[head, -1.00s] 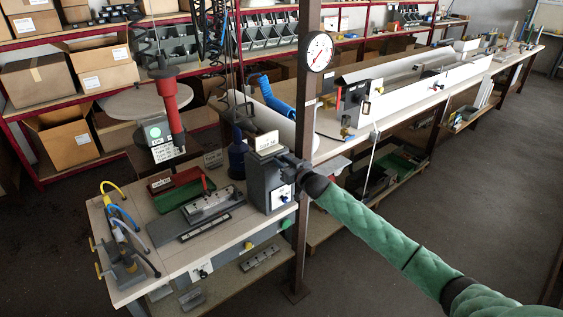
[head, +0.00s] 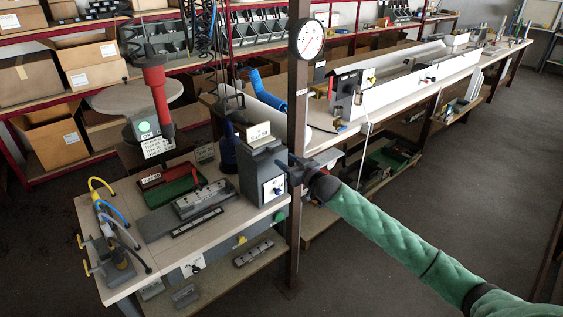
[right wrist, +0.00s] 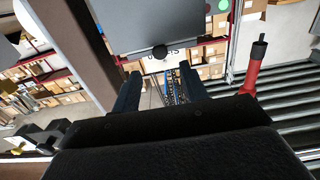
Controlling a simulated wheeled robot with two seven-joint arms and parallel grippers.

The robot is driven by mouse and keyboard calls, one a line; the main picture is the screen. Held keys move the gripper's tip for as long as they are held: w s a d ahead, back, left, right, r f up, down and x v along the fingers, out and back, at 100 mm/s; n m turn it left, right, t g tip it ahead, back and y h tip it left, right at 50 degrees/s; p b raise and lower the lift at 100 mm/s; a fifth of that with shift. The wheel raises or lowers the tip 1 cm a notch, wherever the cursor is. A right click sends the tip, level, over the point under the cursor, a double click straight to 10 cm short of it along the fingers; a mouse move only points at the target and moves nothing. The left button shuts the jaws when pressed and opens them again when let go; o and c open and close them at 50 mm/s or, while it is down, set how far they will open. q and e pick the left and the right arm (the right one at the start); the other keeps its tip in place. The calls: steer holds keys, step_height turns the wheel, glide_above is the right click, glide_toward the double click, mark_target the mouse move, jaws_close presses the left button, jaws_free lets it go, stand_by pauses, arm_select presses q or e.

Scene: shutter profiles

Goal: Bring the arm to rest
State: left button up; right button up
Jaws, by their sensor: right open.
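My right arm, in a green quilted sleeve, reaches in from the lower right in the head view. Its dark gripper (head: 294,170) is beside the grey control box (head: 262,178), at the box's right side and near the steel post. In the right wrist view the two dark fingers of the right gripper (right wrist: 163,88) stand apart, with nothing seen between them. A grey panel with a dark round knob (right wrist: 160,52) is just beyond the fingertips; I cannot tell whether they touch. My left gripper is in neither view.
The steel post (head: 296,130) with a round gauge (head: 306,39) stands close to the gripper. The workbench (head: 150,226) holds a metal fixture (head: 204,200), a green tray (head: 180,189) and hoses. A long bench (head: 400,98) runs back right. The floor (head: 480,190) at right is clear.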

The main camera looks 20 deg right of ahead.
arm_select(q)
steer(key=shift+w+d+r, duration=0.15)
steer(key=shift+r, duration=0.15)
arm_select(e)
steer(key=shift+s+d, duration=0.15)
steer(key=shift+s, duration=0.3)
